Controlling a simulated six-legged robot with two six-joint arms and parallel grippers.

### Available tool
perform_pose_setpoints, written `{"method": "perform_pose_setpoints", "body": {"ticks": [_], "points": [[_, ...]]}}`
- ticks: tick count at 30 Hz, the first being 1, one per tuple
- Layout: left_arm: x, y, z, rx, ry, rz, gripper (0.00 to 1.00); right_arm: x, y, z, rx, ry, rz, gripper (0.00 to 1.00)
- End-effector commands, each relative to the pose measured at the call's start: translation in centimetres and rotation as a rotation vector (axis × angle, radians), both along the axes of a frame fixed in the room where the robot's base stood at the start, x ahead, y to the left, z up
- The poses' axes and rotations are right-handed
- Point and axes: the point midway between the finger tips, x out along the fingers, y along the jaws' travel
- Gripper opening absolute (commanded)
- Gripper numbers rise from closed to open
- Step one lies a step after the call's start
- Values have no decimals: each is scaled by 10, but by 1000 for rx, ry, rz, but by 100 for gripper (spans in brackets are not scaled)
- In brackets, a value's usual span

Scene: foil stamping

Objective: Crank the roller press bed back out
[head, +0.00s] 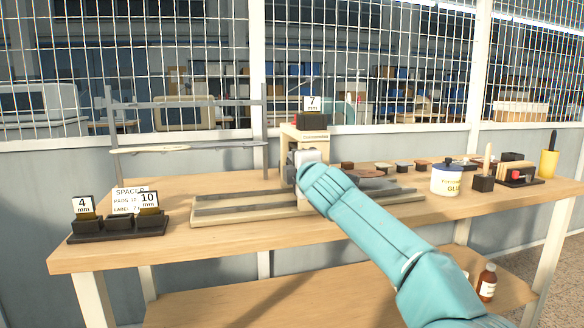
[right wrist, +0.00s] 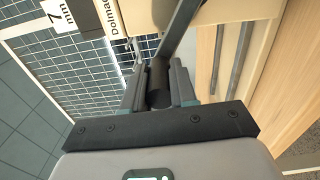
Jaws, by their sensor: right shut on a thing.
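The roller press stands mid-table in the head view, with a pale upright housing (head: 312,137) over a long low base with grey rails (head: 240,207). My right arm comes in from the right and covers much of its middle. My right gripper (head: 299,160) is at the press's near side. In the right wrist view, the right gripper (right wrist: 158,78) is shut on the dark crank handle (right wrist: 158,92), at the end of a grey crank arm (right wrist: 182,28). The press base also shows there with its rails (right wrist: 237,60). I cannot make out the bed separately. My left gripper is not in view.
A "7 mm" block (head: 312,118) sits on top of the press. A spacer tray (head: 118,232) with 4 mm and 10 mm tags stands at left. A glue jar (head: 446,180), a black block with an upright handle (head: 484,183) and a yellow cup (head: 549,164) stand at right.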

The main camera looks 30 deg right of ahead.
Motion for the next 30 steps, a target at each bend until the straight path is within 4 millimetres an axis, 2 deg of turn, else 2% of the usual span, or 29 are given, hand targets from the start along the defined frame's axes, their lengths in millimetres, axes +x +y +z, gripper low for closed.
{"method": "perform_pose_setpoints", "body": {"ticks": [1,12,21,30], "points": [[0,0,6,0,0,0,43,-2,-4,8,42,-12,-5,0],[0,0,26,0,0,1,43,-6,-24,27,384,-93,-6,0],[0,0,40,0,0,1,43,-11,-42,36,644,-154,-5,0],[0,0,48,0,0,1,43,-13,-53,38,826,-197,-5,0]]}}
